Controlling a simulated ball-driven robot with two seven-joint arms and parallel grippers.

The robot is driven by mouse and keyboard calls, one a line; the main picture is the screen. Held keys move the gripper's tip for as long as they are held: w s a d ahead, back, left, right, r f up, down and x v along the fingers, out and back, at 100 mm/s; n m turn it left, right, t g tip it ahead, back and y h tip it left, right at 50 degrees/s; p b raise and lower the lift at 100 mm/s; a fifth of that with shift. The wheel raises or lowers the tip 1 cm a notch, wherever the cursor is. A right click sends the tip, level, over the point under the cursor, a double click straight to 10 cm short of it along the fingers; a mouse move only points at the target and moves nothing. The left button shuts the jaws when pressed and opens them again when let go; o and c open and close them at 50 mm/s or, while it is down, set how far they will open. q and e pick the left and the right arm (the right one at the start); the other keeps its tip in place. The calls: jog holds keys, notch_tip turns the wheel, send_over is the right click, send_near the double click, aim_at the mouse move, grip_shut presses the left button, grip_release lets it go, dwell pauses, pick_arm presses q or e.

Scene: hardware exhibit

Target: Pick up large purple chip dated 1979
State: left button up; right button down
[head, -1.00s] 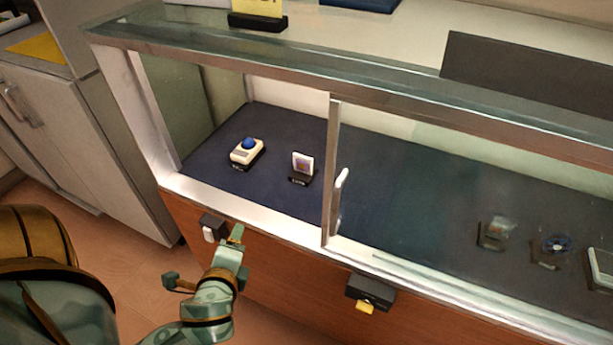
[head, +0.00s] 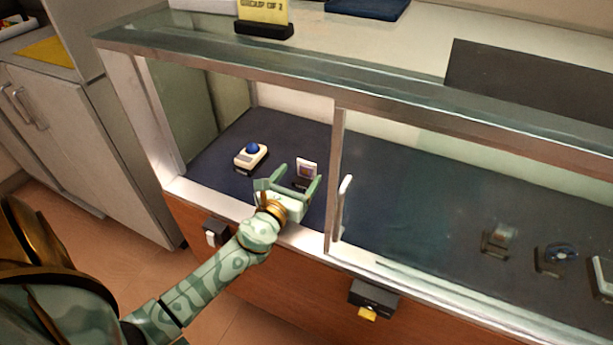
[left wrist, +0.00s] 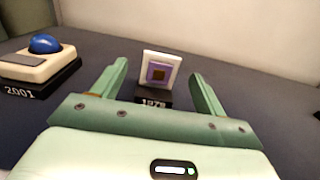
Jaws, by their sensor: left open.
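The chip (head: 306,168) is a small white-framed square with a purple middle. It stands upright on a black stand inside the display case, and shows in the left wrist view (left wrist: 160,72) on a stand (left wrist: 153,101) marked 1979. My left gripper (head: 297,172) is open and reaches through the open left part of the case front. In the left wrist view its fingers (left wrist: 160,78) are spread to either side of the chip, which lies ahead between them, apart from both. My right gripper is not in view.
A trackball (head: 251,157) on a stand marked 2001 sits left of the chip. A sliding glass door with a white handle (head: 343,208) closes the right part, where other exhibits (head: 555,257) stand. The case's metal lower edge (head: 192,192) runs below my arm.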

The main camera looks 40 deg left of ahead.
aim_at(306, 165)
pick_arm(q)
jog(key=x, duration=0.6)
jog(key=shift+w+r, duration=0.2)
jog(key=shift+w, duration=0.25)
jog(key=c, duration=1.1)
